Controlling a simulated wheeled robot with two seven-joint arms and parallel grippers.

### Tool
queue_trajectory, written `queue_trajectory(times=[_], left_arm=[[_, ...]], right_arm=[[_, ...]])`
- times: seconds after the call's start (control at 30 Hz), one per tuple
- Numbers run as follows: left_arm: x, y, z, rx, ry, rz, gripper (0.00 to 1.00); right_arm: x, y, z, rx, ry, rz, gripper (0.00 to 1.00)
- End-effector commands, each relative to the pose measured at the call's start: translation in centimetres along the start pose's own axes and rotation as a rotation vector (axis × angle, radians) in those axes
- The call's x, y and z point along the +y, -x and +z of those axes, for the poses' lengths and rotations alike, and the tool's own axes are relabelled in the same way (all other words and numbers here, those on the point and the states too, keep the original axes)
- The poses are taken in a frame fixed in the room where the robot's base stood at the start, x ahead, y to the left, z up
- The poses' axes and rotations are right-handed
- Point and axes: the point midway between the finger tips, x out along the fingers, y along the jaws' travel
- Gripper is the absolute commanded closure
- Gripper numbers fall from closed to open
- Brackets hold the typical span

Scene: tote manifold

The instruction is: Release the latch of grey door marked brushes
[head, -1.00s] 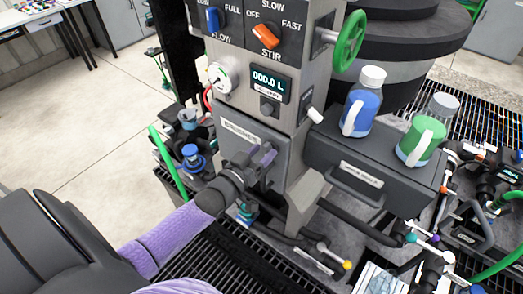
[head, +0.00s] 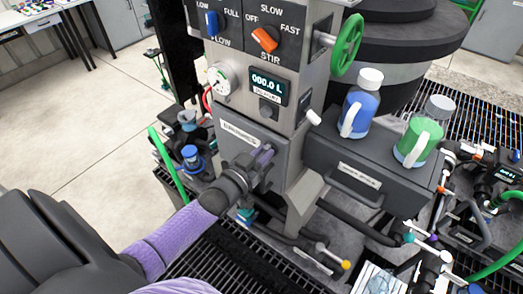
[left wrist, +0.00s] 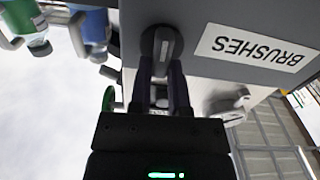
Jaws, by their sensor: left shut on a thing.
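The grey door (head: 228,146) with the white BRUSHES label (head: 240,134) is on the front of the grey machine and looks closed. In the left wrist view the label (left wrist: 258,47) appears upside down. My left gripper (head: 263,157) is at the door's right side, with its purple fingers against the front. In the left wrist view, its fingers (left wrist: 163,85) are shut on a dark rounded latch knob (left wrist: 161,42) with a light stripe. The fingers hide part of the knob. My right gripper is not in view.
A grey drawer (head: 345,160) to the right carries a blue bottle (head: 360,105) and a green jug (head: 419,137). A gauge (head: 221,79), switches and a green handwheel (head: 346,46) sit above. Pipes and a black grating (head: 225,262) lie below.

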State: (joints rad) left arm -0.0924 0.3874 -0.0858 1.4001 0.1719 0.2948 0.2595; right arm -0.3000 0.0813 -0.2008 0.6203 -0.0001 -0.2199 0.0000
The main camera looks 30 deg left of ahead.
Motion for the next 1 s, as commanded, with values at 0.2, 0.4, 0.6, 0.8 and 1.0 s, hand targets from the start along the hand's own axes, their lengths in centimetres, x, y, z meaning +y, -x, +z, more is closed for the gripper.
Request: queue_trajectory(times=[0.2, 0.4, 0.6, 0.8, 1.0], left_arm=[[0.1, 0.0, 0.0, 0.0, -0.068, 0.0, 1.0], [0.1, 0.0, 0.0, 0.0, -0.066, 0.0, 0.57], [0.1, 0.0, 0.0, 0.0, -0.065, 0.0, 0.43], [0.1, 0.4, 0.0, -0.002, -0.064, 0.0, 0.43], [0.1, 4.5, 0.1, -0.004, -0.064, 0.0, 0.43]], right_arm=[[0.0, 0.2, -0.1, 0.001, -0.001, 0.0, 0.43], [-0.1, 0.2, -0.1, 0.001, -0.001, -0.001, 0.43], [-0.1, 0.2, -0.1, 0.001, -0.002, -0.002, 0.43], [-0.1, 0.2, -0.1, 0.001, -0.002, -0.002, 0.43], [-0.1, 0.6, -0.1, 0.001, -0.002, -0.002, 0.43]])
